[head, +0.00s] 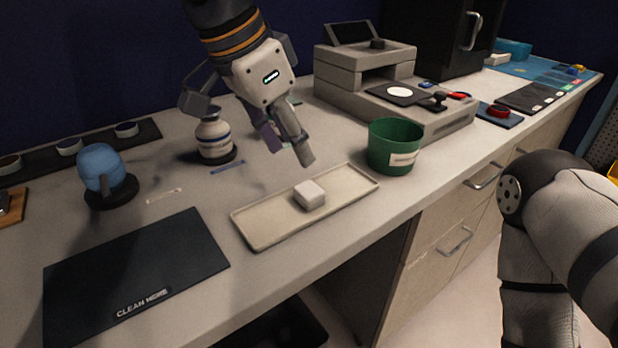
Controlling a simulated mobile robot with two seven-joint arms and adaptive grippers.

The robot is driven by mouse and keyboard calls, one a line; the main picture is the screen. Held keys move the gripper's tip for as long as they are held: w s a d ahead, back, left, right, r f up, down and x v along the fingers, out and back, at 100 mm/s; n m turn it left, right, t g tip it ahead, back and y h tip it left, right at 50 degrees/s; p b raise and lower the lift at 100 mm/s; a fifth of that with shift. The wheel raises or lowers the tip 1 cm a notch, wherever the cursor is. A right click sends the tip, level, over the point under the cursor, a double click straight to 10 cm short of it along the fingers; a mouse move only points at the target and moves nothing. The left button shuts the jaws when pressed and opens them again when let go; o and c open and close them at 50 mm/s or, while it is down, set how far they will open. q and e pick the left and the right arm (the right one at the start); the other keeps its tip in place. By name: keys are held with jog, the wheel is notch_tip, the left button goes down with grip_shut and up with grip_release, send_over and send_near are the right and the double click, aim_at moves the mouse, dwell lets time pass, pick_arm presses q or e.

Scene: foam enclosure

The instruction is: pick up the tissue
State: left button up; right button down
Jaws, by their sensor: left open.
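A small white block-like piece (309,194), which seems to be the folded tissue, lies on a long beige tray (262,237) on the counter. My left gripper (250,130) is open above the counter, behind and to the left of the tray. Its fingers are spread wide, one toward a white bottle (215,140) and the other pointing down toward the tray. The gripper is apart from the white piece, and nothing shows in its grip. My right arm shows at the right edge, but its gripper is out of view.
A green bin (394,147) stands right of the tray, with a grey machine (400,95) behind it. A blue rounded object (101,168) stands on a dark base at left. A black "CLEAN HERE" mat (135,270) lies in the left foreground.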

aim_at(312, 188)
pick_arm(q)
jog(key=x, duration=0.9)
jog(key=shift+s+f+b, duration=0.25)
jog(key=shift+f+b, duration=0.05)
jog(key=shift+f, duration=0.05)
jog(key=shift+r, duration=0.1)
jog(key=c, duration=0.4)
